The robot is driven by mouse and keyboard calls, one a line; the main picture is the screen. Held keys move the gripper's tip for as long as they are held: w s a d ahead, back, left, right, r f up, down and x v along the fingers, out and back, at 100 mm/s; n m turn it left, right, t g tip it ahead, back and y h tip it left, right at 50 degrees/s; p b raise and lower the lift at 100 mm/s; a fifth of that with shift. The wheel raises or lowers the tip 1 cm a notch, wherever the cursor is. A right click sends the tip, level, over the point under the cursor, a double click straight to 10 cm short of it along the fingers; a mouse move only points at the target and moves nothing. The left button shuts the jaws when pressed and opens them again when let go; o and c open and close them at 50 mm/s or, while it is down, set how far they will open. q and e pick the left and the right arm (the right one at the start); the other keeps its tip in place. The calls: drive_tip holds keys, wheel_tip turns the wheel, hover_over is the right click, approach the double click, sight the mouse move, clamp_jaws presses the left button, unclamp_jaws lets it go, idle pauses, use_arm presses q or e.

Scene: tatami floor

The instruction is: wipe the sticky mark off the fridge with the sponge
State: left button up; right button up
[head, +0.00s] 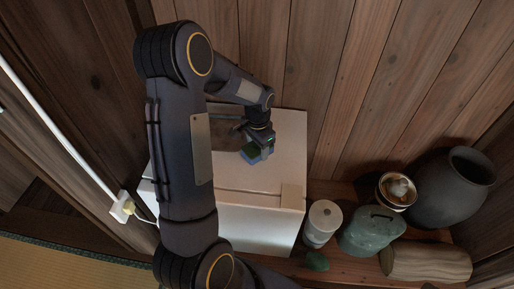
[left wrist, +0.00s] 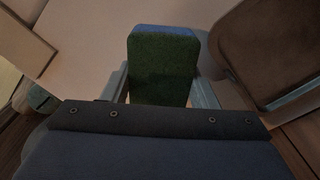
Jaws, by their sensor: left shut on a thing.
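The white fridge (head: 255,228) stands against the wooden wall, partly hidden behind my left arm. My left gripper (head: 258,143) is over the fridge's upper surface, shut on the sponge (head: 252,155). In the left wrist view the sponge (left wrist: 162,70) sits between the two fingers, with a dark green face and a blue edge. The pale fridge surface (left wrist: 90,40) lies behind it; I cannot tell if the sponge touches it. I cannot make out the sticky mark in either view. My right gripper is not in view.
A brown, rounded-corner panel or tray (left wrist: 265,45) lies right of the sponge. A wall plug (head: 122,207) is at left.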

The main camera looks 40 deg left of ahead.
use_arm(q)
drive_tip(key=shift+d+r+p, duration=0.15)
drive_tip(key=shift+r+p, duration=0.15)
drive_tip(key=shift+r, duration=0.45)
wheel_tip(320, 180, up, 5)
drive_tip(key=p, duration=0.4)
